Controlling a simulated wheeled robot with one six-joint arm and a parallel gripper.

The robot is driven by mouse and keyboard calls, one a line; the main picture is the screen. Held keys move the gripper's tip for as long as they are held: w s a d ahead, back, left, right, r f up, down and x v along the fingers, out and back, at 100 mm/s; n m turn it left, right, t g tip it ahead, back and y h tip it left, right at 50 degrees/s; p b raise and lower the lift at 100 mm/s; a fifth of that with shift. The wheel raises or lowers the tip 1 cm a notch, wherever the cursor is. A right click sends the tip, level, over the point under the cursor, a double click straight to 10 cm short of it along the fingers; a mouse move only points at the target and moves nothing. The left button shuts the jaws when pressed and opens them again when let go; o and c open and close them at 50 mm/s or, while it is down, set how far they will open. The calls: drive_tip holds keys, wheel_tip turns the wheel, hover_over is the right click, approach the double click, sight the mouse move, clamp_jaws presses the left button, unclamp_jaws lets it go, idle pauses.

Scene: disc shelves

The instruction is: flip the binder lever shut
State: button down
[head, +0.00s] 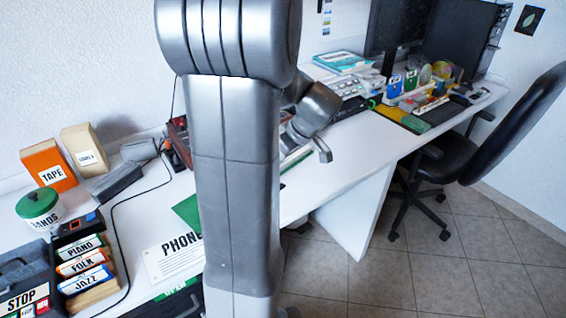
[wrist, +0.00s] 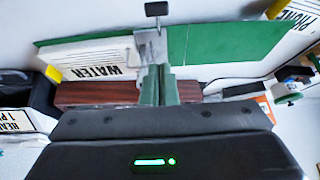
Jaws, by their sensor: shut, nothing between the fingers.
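The green binder (wrist: 235,48) lies open across the wrist view, with a white page marked WATER (wrist: 95,65) upside down on its left part. Its metal lever (wrist: 156,22) ends in a black knob at the top of the view. My gripper (wrist: 158,72) points at the lever's metal base, its fingers together and empty. The fingertips overlap the base in the picture; I cannot tell whether they touch.
A PHONE sheet (head: 172,262) lies near the desk's front edge. A dark red-brown block (wrist: 95,94) is near my fingers. Labelled boxes (head: 83,262) and a green-lidded tub (head: 38,210) stand at the left. Bare white desk (head: 355,150) shows right of my arm.

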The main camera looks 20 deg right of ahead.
drive_tip(key=s+d+r, duration=0.3)
drive_tip(key=s+r, duration=0.1)
drive_tip(key=r, duration=0.1)
drive_tip(key=shift+s+d+r, duration=0.25)
drive_tip(key=shift+s+r, duration=0.15)
drive_tip(key=shift+w+f, duration=0.1)
drive_tip(key=shift+g+h, duration=0.4)
drive_tip(key=shift+g, duration=0.3)
drive_tip(key=w+a+f+p, duration=0.1)
drive_tip(key=w+f, duration=0.1)
drive_tip(key=w+a+f+p, duration=0.1)
drive_tip(key=a+f, duration=0.1)
drive_tip(key=f, duration=0.1)
drive_tip(key=w+a+f+p, duration=0.1)
drive_tip(key=w+f, duration=0.1)
drive_tip(key=f, duration=0.1)
drive_tip(key=shift+w+a, duration=0.35)
drive_tip(key=g+p, duration=0.1)
drive_tip(key=p, duration=0.1)
drive_tip(key=h+p, duration=0.1)
drive_tip(key=p, duration=0.1)
drive_tip(key=shift+w+a+f+g, duration=0.25)
drive_tip(key=shift+w+f+g, duration=0.05)
drive_tip(key=shift+w+g, duration=0.1)
drive_tip(key=shift+w+a+g+h+p, duration=0.4)
drive_tip(key=shift+w+g+h+p, duration=0.35)
drive_tip(key=shift+p, duration=0.35)
drive_tip(key=shift+s+d, duration=0.1)
drive_tip(key=shift+s, duration=0.1)
